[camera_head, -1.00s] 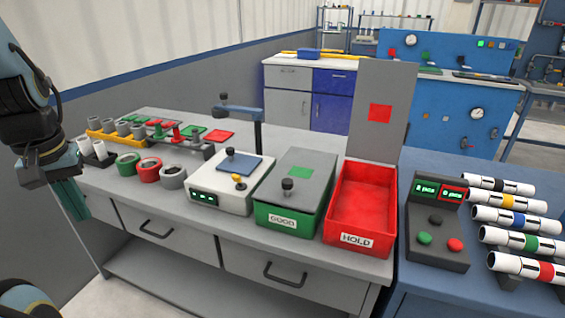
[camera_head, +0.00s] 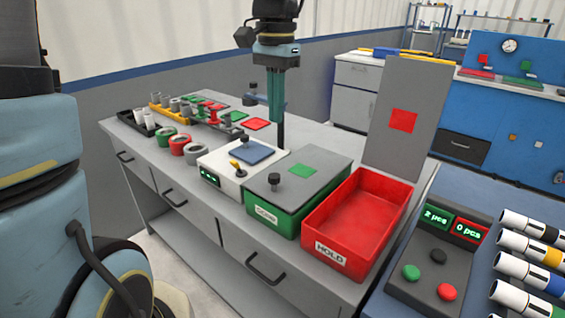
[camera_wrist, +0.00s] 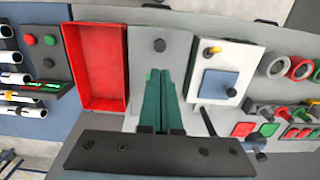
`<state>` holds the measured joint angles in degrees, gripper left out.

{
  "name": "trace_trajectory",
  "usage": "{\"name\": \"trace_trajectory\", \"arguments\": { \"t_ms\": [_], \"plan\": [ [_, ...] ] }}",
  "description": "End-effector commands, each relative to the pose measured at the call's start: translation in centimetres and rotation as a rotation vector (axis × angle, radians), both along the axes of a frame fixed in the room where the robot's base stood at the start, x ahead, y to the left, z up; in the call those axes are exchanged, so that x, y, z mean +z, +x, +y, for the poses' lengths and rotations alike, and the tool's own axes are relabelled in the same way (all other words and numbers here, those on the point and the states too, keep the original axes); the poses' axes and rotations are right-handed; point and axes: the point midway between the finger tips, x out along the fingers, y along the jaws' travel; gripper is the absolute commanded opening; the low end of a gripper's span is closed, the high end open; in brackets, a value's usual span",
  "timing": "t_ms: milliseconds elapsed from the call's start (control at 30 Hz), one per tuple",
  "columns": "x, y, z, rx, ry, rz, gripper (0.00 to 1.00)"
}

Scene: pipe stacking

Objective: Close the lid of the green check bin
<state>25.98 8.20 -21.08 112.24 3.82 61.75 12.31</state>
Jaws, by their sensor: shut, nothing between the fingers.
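The green check bin (camera_head: 284,222), labelled GOOD, stands on the grey bench. Its grey lid (camera_head: 318,190), with a green square and a black knob (camera_head: 274,181), lies flat over the bin, shut as far as I can see. My gripper (camera_head: 277,118) hangs pointing down above the bench, behind the bin and apart from the lid. In the wrist view my gripper (camera_wrist: 166,72) has its two green fingers together with nothing between them. The lid (camera_wrist: 178,35) and knob (camera_wrist: 159,45) show beyond the fingertips.
A red HOLD bin (camera_head: 350,222) with its lid (camera_head: 408,115) standing upright is to the right. A white device (camera_head: 222,177) with a blue plate is to the left. A control box (camera_head: 435,255) and striped pipes (camera_head: 530,265) stand at the right.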

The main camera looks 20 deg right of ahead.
Motion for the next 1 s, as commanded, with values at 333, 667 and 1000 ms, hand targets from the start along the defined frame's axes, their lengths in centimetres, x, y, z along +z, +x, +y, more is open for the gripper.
{"name": "trace_trajectory", "arguments": {
  "t_ms": [333,667,1000],
  "plan": [
    [-7.0,-0.2,0.3,0.000,0.003,0.005,0.00],
    [-11.7,-0.2,0.4,0.001,0.001,0.002,0.00],
    [-12.5,-0.2,0.4,0.002,0.000,0.000,0.00]
  ]
}}
